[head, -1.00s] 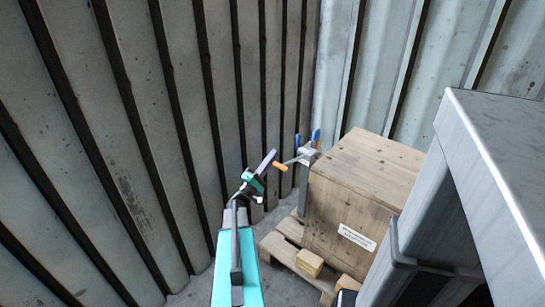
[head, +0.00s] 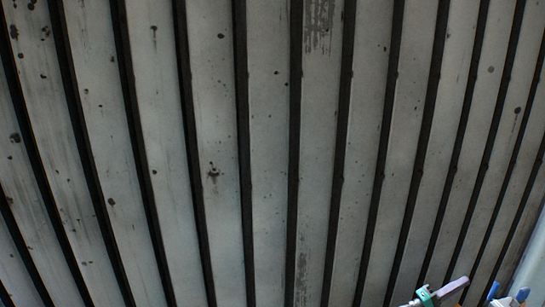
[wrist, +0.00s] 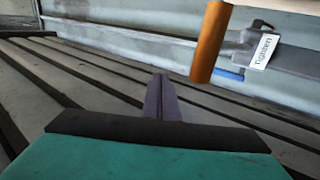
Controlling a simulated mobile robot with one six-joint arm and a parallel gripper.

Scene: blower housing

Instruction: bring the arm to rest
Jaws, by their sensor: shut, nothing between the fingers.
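My gripper (head: 464,281) shows at the bottom right edge of the head view, with a teal body and purple fingers. In the wrist view its fingers (wrist: 161,80) are shut together with nothing between them, in front of a dark band and teal body. The rest of my arm lies outside the head view. An orange cylinder (wrist: 210,45) is ahead and to the right of the fingertips, apart from them in the picture.
Blue parts (head: 521,295) show right of my gripper. In the wrist view a grey fitting (wrist: 245,42) carries a white tag (wrist: 264,50), with a blue bar (wrist: 229,74) below.

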